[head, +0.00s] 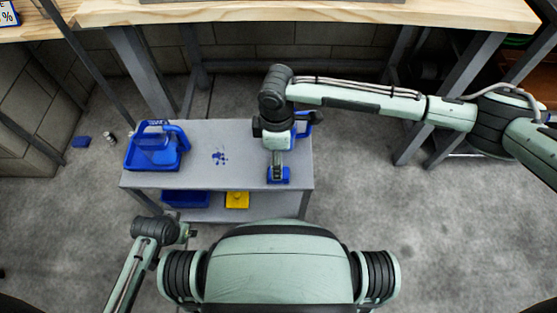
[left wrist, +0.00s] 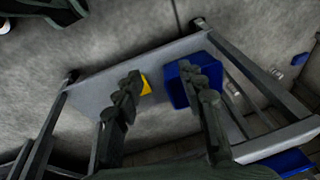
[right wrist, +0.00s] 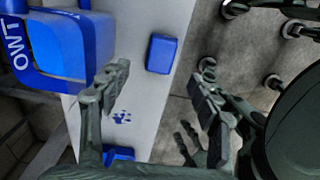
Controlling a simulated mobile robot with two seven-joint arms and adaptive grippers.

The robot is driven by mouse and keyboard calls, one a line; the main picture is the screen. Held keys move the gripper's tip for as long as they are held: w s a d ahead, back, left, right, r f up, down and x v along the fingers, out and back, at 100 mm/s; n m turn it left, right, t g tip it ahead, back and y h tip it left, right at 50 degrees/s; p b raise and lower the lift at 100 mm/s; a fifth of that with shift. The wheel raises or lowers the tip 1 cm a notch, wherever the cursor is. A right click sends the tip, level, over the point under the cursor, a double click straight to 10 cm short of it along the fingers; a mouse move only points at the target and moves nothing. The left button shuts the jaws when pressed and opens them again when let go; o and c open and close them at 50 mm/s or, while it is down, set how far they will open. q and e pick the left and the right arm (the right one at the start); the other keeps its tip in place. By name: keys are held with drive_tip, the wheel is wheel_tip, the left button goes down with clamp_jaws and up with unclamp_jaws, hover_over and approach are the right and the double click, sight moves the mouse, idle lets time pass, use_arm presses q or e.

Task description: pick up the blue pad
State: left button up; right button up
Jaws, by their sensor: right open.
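The blue pad (head: 286,180) lies on the grey table top near its right front edge. In the right wrist view the pad (right wrist: 162,53) is a small blue block lying flat, just beyond the space between the fingertips. My right gripper (head: 277,172) is over the pad, pointing down and partly covering it in the head view. In the right wrist view its fingers (right wrist: 163,80) are apart with nothing between them. My left gripper (head: 188,232) is low in front of the table's left side. Its fingers (left wrist: 160,72) are apart and empty in the left wrist view.
A blue caddy (head: 152,152) stands on the table's left. A blue container (right wrist: 70,45) stands behind the pad. Blue marks (head: 219,157) spot the table top (head: 240,135). The lower shelf holds a blue bin (left wrist: 178,92) and a yellow item (head: 237,200). A workbench (head: 320,14) is behind.

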sight(285, 174)
drive_tip(key=f, duration=0.7)
drive_tip(key=shift+s+d, duration=0.1)
drive_tip(key=shift+d, duration=0.1)
drive_tip(key=shift+c, duration=0.6)
drive_tip(key=c, duration=0.9)
